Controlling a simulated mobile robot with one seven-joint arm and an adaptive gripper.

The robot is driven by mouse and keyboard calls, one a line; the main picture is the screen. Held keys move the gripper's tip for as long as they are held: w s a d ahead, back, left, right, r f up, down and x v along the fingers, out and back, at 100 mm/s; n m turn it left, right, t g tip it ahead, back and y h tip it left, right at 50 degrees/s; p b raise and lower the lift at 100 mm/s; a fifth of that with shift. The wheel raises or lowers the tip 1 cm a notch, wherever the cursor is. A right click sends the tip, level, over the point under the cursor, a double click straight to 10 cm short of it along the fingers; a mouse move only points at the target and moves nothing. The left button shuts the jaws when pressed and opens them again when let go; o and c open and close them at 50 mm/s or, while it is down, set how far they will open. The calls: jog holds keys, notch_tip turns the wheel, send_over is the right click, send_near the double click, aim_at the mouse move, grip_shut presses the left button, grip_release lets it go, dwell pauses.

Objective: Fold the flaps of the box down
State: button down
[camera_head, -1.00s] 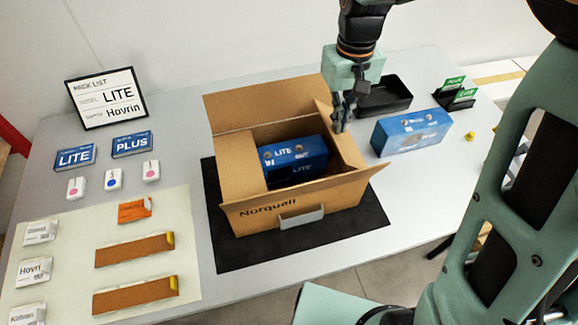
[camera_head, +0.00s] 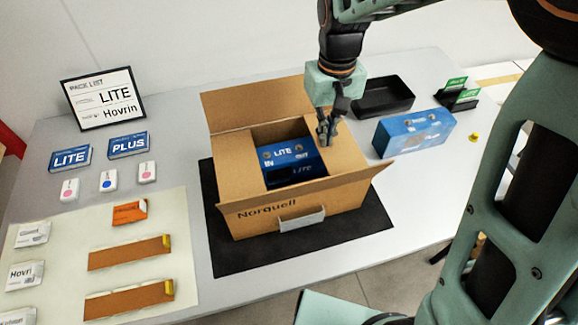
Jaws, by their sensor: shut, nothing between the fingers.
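An open cardboard box (camera_head: 345,207) marked "Norquell" stands on a dark mat. Its back flap (camera_head: 252,103) stands up and leans back. Its left flap (camera_head: 232,155) lies inward over the opening. Its right flap (camera_head: 345,152) also lies inward, below my gripper. The front flap seems to slant outward along the front edge. A blue LITE carton (camera_head: 288,155) shows inside through the gap between the side flaps. My gripper (camera_head: 326,140) is shut and empty, pointing down at the right flap's inner part; whether it touches the flap is hard to tell.
A blue carton (camera_head: 412,133) lies right of the box, with a black tray (camera_head: 383,97) behind it. Green cards (camera_head: 456,92) stand at far right. LITE and PLUS packs, small white items and a pack-list sign (camera_head: 103,98) are at left.

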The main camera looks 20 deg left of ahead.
jog(key=shift+f+b, duration=0.35)
jog(key=shift+f, duration=0.1)
dwell(0.5)
dwell(0.3)
notch_tip(320, 180, up, 8)
jog(key=p, duration=0.6)
jog(key=shift+f, duration=0.15)
jog(key=shift+w, duration=0.1)
